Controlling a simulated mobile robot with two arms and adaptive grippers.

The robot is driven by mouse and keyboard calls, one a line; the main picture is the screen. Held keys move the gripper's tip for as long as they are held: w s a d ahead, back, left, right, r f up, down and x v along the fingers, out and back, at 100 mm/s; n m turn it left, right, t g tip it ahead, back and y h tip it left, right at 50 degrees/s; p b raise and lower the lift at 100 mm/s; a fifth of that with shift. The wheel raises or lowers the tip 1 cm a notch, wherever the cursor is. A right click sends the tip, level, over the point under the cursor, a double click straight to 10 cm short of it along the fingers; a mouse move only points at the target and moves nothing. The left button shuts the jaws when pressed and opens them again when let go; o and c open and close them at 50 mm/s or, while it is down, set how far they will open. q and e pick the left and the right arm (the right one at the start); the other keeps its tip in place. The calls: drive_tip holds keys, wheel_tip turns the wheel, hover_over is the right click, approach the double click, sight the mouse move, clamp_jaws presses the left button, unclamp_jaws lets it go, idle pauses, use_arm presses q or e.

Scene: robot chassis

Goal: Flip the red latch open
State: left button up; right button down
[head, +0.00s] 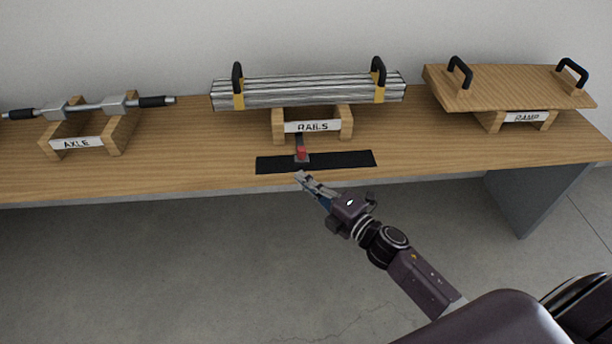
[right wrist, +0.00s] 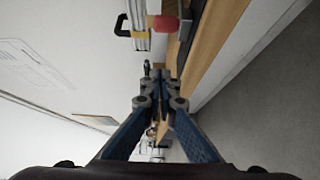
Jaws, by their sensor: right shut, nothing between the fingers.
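The red latch (head: 302,152) is a small red piece at the front of the rails stand. A dark bar runs from it back toward the stand, and a black strip (head: 345,159) lies on the bench around its foot. In the right wrist view the red piece (right wrist: 165,24) shows near the top, beyond the fingertips. My right gripper (head: 301,177) is shut and empty, at the bench's front edge just in front of the latch. Its closed fingers (right wrist: 160,76) appear apart from the red piece. My left gripper is not in view.
Silver rails (head: 310,91) with black handles rest on a wooden stand labelled RAILS (head: 312,127). An axle (head: 90,106) sits on a stand at left, and a ramp board (head: 515,87) at right. The wooden bench top (head: 210,140) is clear between the stands.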

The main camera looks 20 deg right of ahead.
sight(302, 159)
drive_tip(key=x, duration=0.7)
drive_tip(key=shift+w+a+b, duration=0.1)
drive_tip(key=shift+w+b, duration=0.2)
drive_tip(key=shift+w, duration=0.05)
drive_tip(key=d, duration=0.3)
drive_tip(key=shift+w, duration=0.2)
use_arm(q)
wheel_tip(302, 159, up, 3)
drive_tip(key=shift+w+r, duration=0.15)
use_arm(e)
drive_tip(key=shift+d, duration=0.45)
drive_tip(key=shift+s+d, duration=0.1)
drive_tip(key=shift+d, duration=0.3)
drive_tip(key=d, duration=0.2)
drive_tip(key=s+d, duration=0.1)
drive_tip(key=d, duration=0.1)
drive_tip(key=s+d, duration=0.1)
drive_tip(key=d, duration=0.1)
drive_tip(key=shift+d+f+b, duration=0.1)
drive_tip(key=shift+d+b, duration=0.25)
drive_tip(key=shift+b, duration=0.05)
drive_tip(key=shift+d, duration=0.4)
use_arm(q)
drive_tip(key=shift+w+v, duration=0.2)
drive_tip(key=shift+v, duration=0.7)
